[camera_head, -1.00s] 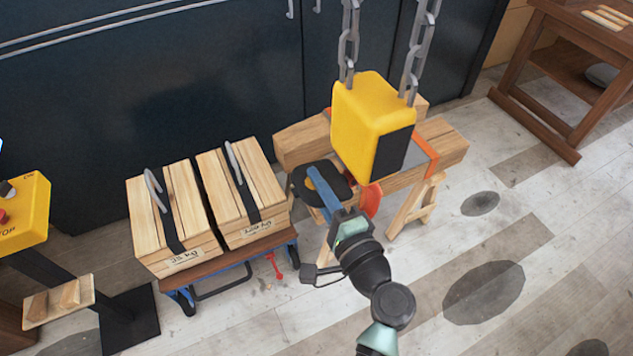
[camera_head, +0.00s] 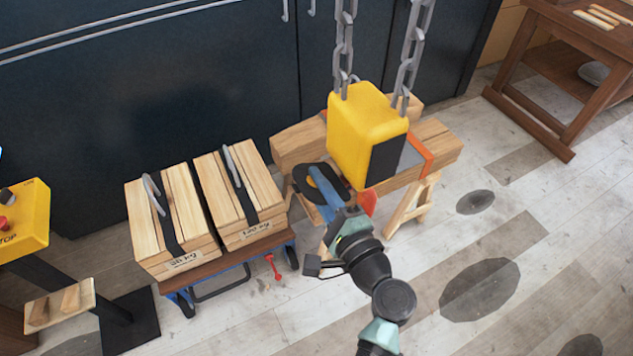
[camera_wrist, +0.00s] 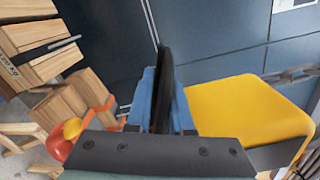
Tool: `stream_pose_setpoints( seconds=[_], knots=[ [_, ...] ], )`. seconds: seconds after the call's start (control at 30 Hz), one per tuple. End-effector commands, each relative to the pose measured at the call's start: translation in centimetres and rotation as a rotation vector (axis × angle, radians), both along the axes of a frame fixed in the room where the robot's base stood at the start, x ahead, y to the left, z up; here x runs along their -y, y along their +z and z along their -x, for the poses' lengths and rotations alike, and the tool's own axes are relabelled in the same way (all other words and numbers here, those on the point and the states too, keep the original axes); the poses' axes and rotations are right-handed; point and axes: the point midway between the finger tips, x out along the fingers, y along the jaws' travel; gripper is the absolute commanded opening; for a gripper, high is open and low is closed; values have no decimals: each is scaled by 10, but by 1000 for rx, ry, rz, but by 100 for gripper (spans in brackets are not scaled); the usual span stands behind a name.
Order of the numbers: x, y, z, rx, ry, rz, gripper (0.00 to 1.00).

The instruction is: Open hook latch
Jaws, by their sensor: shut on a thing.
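A yellow hoist block (camera_head: 362,128) hangs on two grey chains, and it also fills the right of the wrist view (camera_wrist: 240,108). A red-orange part (camera_head: 368,202), perhaps the hook, shows below the block; a red and yellow part is at lower left in the wrist view (camera_wrist: 62,146). A dark flat piece with an opening (camera_head: 303,182) is beside the block. My gripper (camera_head: 318,178) has blue fingers shut on this dark piece, which stands edge-on between them in the wrist view (camera_wrist: 164,75). I cannot clearly make out the latch.
Two strapped wooden crates (camera_head: 170,218) with metal handles stand on a low cart at left. Wooden beams (camera_head: 432,150) on a trestle stand behind the block. A yellow control box (camera_head: 25,215) is at far left, a wooden table (camera_head: 540,85) at upper right. The floor at right is free.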

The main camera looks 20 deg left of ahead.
Motion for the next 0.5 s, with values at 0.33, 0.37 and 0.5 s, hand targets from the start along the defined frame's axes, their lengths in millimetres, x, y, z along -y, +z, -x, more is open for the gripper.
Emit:
stream_pose_setpoints(
  seconds=[0.33,0.37,0.5],
  knots=[
    [1,1,-1,3,-4,1,41],
    [1,1,-1,2,-4,1,41],
    [4,-1,2,1,-3,1,41]
  ],
)
